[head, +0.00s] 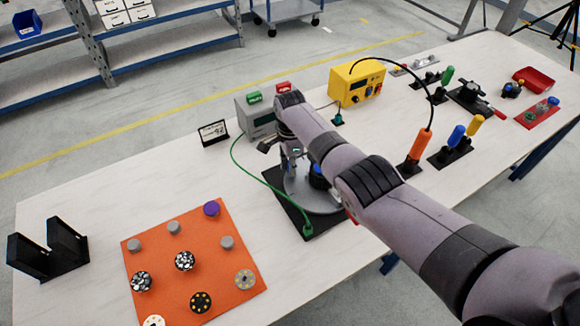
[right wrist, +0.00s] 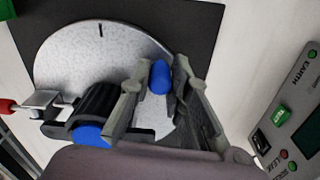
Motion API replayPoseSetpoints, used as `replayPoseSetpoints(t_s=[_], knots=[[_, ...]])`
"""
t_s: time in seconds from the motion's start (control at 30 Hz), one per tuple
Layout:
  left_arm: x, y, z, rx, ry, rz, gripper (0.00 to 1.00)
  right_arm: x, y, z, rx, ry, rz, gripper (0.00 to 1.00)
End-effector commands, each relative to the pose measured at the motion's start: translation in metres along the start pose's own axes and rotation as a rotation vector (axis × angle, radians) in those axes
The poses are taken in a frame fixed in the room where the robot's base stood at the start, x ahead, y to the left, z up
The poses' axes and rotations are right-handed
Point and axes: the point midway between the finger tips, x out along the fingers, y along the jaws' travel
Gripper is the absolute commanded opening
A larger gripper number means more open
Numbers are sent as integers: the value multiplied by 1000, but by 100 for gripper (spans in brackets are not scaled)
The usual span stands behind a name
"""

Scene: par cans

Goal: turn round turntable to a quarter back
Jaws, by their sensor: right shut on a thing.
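The round turntable (head: 300,192) is a grey speckled disc on a black base plate (head: 322,222), partly hidden behind my right arm in the head view. In the right wrist view the disc (right wrist: 75,62) fills the upper left and has a short black mark near its far rim. A blue-topped peg (right wrist: 160,77) stands on the disc between the fingers of my right gripper (right wrist: 158,92). The gripper is shut on this peg; it also shows over the disc in the head view (head: 291,168). My left gripper is not in view.
A black part with a blue end (right wrist: 92,134) and a red-tipped clamp (right wrist: 35,105) sit by the disc. A grey meter box (head: 258,122) stands behind. An orange mat (head: 190,255) with several discs lies left. A green cable runs to the base plate.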

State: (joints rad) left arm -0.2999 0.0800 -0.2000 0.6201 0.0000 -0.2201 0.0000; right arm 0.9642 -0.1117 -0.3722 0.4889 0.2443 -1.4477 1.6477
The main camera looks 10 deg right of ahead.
Motion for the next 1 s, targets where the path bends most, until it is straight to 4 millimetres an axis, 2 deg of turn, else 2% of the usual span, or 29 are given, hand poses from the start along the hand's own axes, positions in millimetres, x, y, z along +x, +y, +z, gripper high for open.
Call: replayPoseSetpoints(t_s=[0.43,0.47,0.5,0.77,1.0], knots=[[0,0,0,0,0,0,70,-2,-2,0,6,0,-3,0],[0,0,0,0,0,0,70,-2,-2,0,6,0,-3,18],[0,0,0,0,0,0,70,-2,-2,0,6,0,-3,21],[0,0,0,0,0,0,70,-1,-1,0,6,0,-1,38],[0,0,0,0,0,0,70,0,0,0,6,0,0,38]])
